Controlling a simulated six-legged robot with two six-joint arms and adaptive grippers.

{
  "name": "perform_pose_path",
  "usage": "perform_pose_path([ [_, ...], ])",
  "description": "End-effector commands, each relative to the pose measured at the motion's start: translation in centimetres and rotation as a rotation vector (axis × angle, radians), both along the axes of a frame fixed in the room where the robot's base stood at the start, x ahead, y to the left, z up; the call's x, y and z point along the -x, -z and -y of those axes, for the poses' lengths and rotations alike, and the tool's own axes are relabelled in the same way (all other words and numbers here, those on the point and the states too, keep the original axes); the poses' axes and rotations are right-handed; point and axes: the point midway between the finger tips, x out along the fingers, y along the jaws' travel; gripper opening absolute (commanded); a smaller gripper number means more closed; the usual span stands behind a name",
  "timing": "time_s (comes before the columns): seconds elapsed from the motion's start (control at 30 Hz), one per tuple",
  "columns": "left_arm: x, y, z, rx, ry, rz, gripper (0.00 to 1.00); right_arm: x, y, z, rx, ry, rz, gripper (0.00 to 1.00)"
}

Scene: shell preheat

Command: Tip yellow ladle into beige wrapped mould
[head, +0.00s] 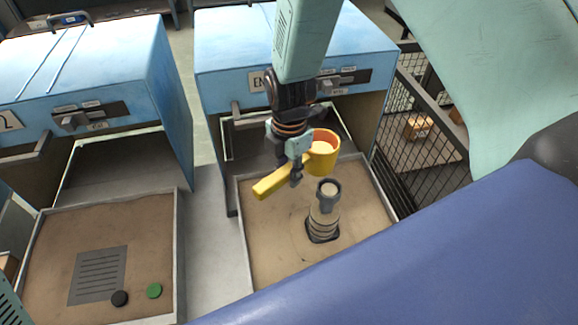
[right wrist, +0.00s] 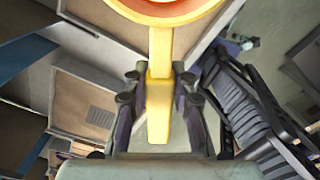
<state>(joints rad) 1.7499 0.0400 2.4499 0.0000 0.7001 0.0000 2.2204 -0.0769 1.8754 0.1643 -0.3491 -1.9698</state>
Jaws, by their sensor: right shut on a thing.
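The yellow ladle (head: 322,156) is a cup with an orange inside and a flat handle reaching to the lower left. My right gripper (head: 297,174) is shut on its handle; the right wrist view shows both fingers (right wrist: 160,95) on either side of the yellow handle (right wrist: 159,75). The cup looks about upright, above and slightly behind the beige wrapped mould (head: 322,218). The mould stands upright in the right sand tray, with a grey cup-like top (head: 328,190) that has a pale inside. Whether the ladle holds anything is unclear. My left gripper is not in view.
The right sand tray (head: 270,222) sits before a blue oven-like box (head: 225,45). A black mesh fence (head: 415,150) stands at the right.

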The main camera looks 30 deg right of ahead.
Motion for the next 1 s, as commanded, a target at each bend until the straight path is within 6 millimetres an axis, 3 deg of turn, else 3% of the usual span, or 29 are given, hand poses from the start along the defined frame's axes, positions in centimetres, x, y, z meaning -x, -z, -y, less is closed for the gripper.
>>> perform_pose_path([
  [0.63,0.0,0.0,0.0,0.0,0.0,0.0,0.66,0.3,1.9,-0.3,0.0,-0.008,0.002,0.0],
  [1.0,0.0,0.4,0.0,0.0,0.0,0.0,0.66,-0.7,1.9,-0.2,-0.011,-0.008,0.036,0.0],
])
